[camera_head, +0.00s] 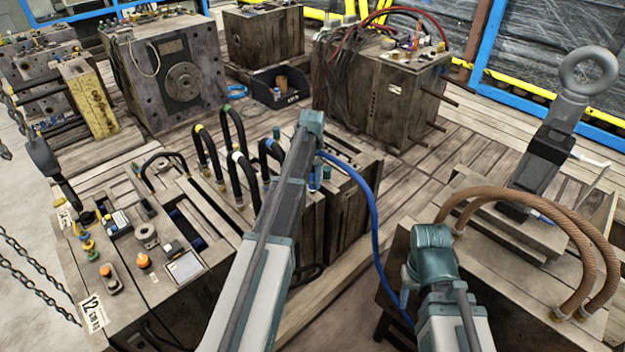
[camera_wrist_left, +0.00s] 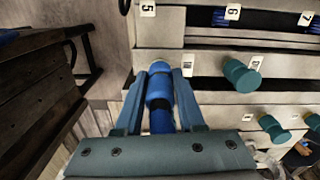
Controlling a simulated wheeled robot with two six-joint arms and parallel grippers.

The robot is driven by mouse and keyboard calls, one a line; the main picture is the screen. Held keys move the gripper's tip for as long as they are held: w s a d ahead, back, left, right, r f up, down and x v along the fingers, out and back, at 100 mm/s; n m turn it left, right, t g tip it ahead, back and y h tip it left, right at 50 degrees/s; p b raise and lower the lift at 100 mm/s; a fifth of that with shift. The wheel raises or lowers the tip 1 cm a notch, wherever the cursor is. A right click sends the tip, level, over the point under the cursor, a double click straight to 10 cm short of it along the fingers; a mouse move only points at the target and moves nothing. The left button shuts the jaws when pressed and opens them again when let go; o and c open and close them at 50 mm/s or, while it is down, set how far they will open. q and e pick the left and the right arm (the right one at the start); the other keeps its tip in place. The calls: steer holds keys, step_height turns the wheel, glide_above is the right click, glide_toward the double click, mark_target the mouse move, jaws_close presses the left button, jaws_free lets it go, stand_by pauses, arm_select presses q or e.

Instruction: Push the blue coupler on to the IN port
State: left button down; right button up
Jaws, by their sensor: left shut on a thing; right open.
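In the left wrist view the blue coupler (camera_wrist_left: 159,88) lies between the two fingers of my left gripper (camera_wrist_left: 160,78), which is shut on it. Its front end points at a pale grooved mould face (camera_wrist_left: 160,62). A small tag (camera_wrist_left: 188,64), seemingly reading IN, is just right of the coupler tip. The port itself is hidden behind the coupler, and I cannot tell whether they touch. In the head view my left gripper (camera_head: 313,165) is at the mould's side, with a blue hose (camera_head: 375,215) hanging from it. My right gripper (camera_head: 430,245) is empty and apart.
Teal plugs (camera_wrist_left: 240,75) stick out of the face right of the coupler. Black hose loops (camera_head: 238,165) rise from the mould top. Brown hoses (camera_head: 540,205) arch over the block at right. A lifting eye (camera_head: 588,72) stands behind them. Planks between the moulds are mostly clear.

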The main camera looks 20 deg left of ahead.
arm_select(q)
steer(key=shift+f+b, duration=0.6)
steer(key=shift+b, duration=0.05)
stand_by(1.0)
steer(key=shift+c, duration=2.2)
jaws_free()
step_height(320, 180, up, 14)
steer(key=p, duration=1.4)
steer(key=shift+f, duration=0.1)
